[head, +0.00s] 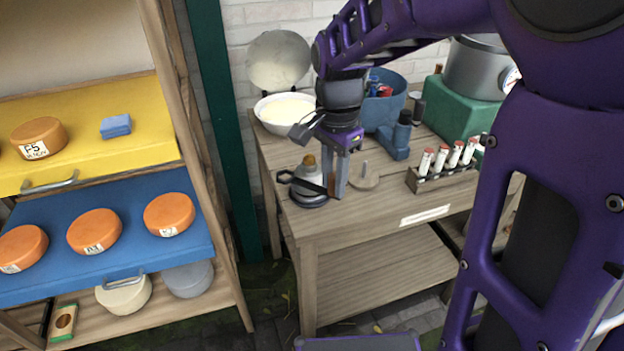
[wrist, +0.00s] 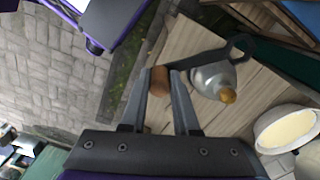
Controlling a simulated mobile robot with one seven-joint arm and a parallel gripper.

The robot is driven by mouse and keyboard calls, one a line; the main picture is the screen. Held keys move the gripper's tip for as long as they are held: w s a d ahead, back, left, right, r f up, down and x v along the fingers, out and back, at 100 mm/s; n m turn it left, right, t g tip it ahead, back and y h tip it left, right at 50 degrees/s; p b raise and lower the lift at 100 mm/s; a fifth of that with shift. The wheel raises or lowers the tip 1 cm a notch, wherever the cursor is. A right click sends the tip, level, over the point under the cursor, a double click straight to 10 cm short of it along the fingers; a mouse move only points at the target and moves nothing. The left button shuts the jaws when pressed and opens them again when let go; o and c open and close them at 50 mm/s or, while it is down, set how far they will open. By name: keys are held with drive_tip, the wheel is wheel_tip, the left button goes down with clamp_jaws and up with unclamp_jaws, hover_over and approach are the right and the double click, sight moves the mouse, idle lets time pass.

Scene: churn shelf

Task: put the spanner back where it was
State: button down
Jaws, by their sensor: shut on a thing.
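The spanner (head: 311,185) is dark, with a ring at one end. My gripper (head: 335,188) is shut on its other end and holds it over the front left of the wooden table (head: 375,218). In the wrist view the spanner (wrist: 208,55) runs from between my fingertips (wrist: 160,78) to its ring at upper right. The ring end is beside a pale, cork-topped vessel (head: 307,168), which also shows in the wrist view (wrist: 212,78). A brown piece shows between my fingers in the wrist view; I cannot tell what it is.
A round grey base with a peg (head: 364,178) stands just right of my gripper. A rack of white tubes (head: 443,172) is further right. A cream bowl (head: 284,113), blue bucket (head: 385,105) and steel pot (head: 474,70) are behind. Left is a shelf with blue (head: 120,255) and yellow drawers.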

drive_tip(key=shift+f, duration=0.2)
wheel_tip(320, 180, down, 10)
drive_tip(key=shift+r+b, duration=0.1)
drive_tip(key=shift+b, duration=1.05)
drive_tip(key=shift+f, duration=0.3)
drive_tip(key=c, duration=0.7)
unclamp_jaws()
drive_tip(key=shift+r, duration=0.1)
drive_tip(key=shift+o, duration=0.2)
wheel_tip(320, 180, up, 12)
drive_tip(key=shift+r+p, duration=0.2)
drive_tip(key=shift+p, duration=1.05)
